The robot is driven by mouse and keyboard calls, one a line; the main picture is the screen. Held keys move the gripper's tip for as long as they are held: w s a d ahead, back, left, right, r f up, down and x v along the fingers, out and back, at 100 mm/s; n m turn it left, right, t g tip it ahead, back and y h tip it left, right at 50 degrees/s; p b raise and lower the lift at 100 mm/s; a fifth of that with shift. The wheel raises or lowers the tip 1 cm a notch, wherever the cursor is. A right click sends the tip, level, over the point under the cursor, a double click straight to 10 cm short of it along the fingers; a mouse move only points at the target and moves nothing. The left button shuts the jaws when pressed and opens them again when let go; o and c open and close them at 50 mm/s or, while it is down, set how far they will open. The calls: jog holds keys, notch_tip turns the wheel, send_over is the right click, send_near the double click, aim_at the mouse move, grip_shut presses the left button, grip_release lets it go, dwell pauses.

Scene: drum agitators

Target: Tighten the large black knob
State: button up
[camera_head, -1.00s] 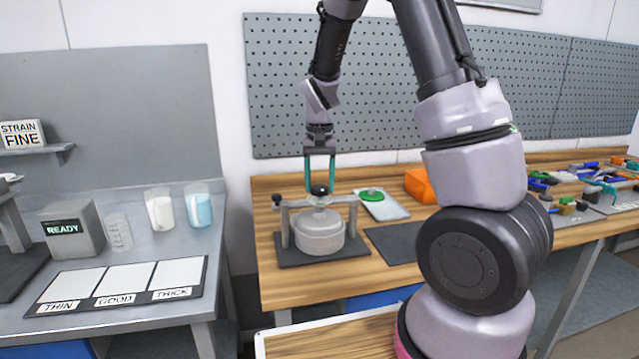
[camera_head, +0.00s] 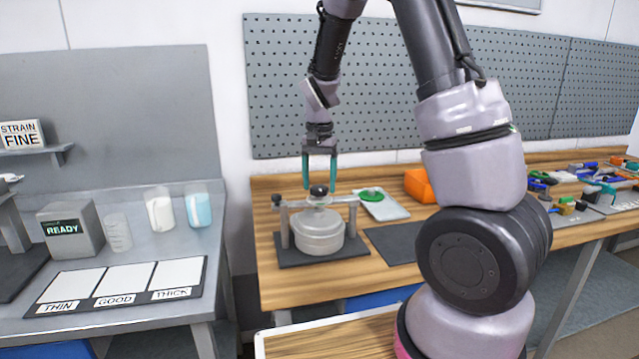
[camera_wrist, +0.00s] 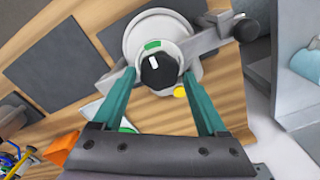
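The large black knob (camera_head: 318,191) sits on top of a grey lidded pot (camera_head: 319,235) held under a crossbar clamp. In the wrist view the knob (camera_wrist: 158,71) shows a white mark on its top, and a green mark lies beside it on the lid. My gripper (camera_head: 320,187) points down over the knob. Its two teal fingers are open, one on each side of the knob, with visible gaps. The fingertips (camera_wrist: 160,76) are near the knob's height; exact height is hard to tell.
A dark base mat (camera_head: 350,250) lies under the pot. A small black knob (camera_head: 277,199) is at the crossbar's left end. A grey plate with a green disc (camera_head: 371,194) and an orange block (camera_head: 419,186) stand to the right. A grey mat (camera_head: 393,243) lies bare.

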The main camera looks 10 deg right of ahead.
aim_at(319, 187)
jog(key=shift+o, duration=0.4)
notch_tip(319, 187, up, 11)
jog(key=shift+f, duration=0.15)
dwell(0.4)
jog(key=s+d+r+t, duration=0.1)
jog(key=s+r+t, duration=0.1)
jog(key=s+r, duration=0.2)
jog(key=s+d+r+n+t+y, duration=0.1)
jog(key=s+r, duration=0.3)
jog(key=s, duration=0.6)
jog(key=s+d+r+n+t+y, duration=0.1)
jog(key=s+d+r+t, duration=0.2)
jog(key=s, duration=0.4)
jog(key=shift+s+d+r+t, duration=0.15)
jog(key=shift+s+r+t, duration=0.05)
jog(key=shift+r+t, duration=0.4)
